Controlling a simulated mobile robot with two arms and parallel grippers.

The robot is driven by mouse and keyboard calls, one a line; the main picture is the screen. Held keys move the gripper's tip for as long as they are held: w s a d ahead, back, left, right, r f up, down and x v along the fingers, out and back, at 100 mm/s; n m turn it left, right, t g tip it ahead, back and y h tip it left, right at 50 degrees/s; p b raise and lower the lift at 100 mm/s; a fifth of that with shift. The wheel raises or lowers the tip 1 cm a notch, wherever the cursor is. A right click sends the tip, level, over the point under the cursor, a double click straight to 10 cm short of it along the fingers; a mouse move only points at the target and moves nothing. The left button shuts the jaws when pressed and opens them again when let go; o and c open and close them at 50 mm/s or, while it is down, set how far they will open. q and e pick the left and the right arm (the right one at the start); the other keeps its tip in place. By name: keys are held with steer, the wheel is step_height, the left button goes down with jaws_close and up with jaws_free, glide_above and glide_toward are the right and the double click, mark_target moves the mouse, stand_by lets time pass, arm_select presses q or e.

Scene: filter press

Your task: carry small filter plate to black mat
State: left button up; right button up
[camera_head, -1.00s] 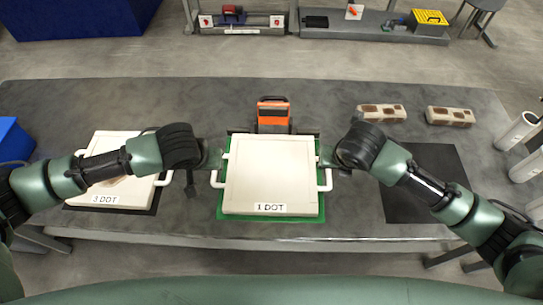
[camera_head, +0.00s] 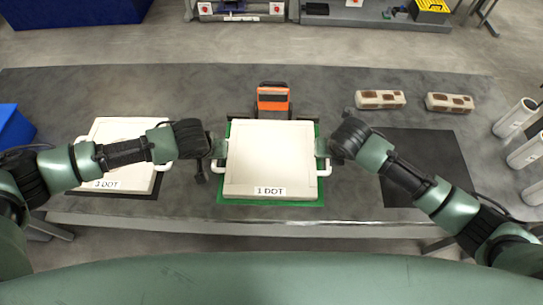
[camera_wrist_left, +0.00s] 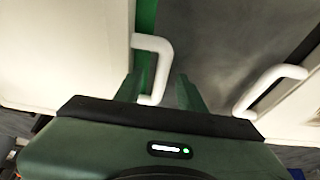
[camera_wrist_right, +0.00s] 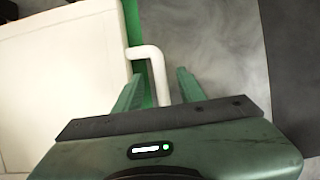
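A square white filter plate labelled "1 DOT" (camera_head: 270,155) lies flat on a green mat (camera_head: 270,201), with a white handle on each side. My left gripper (camera_head: 217,150) is at its left handle (camera_wrist_left: 163,65); in the left wrist view the fingers are open on either side of that handle. My right gripper (camera_head: 324,148) is at its right handle (camera_wrist_right: 158,70); in the right wrist view the open fingers straddle that handle. Neither gripper is closed on it. A bare black mat (camera_head: 420,160) lies to the right, partly hidden under my right arm.
Another white plate, labelled "3 DOT" (camera_head: 120,135), lies on a dark mat at the left, partly behind my left arm. An orange-and-black device (camera_head: 273,99) stands behind the middle plate.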

arm_select(q)
steer(key=shift+w+f, duration=0.15)
steer(key=shift+f, duration=0.05)
arm_select(e)
steer(key=shift+w+f, duration=0.15)
steer(key=shift+f, duration=0.05)
arm_select(q)
jaws_close()
arm_select(e)
jaws_close()
arm_select(q)
steer(key=shift+r, duration=0.15)
arm_select(e)
steer(key=shift+r, duration=0.15)
stand_by(0.7)
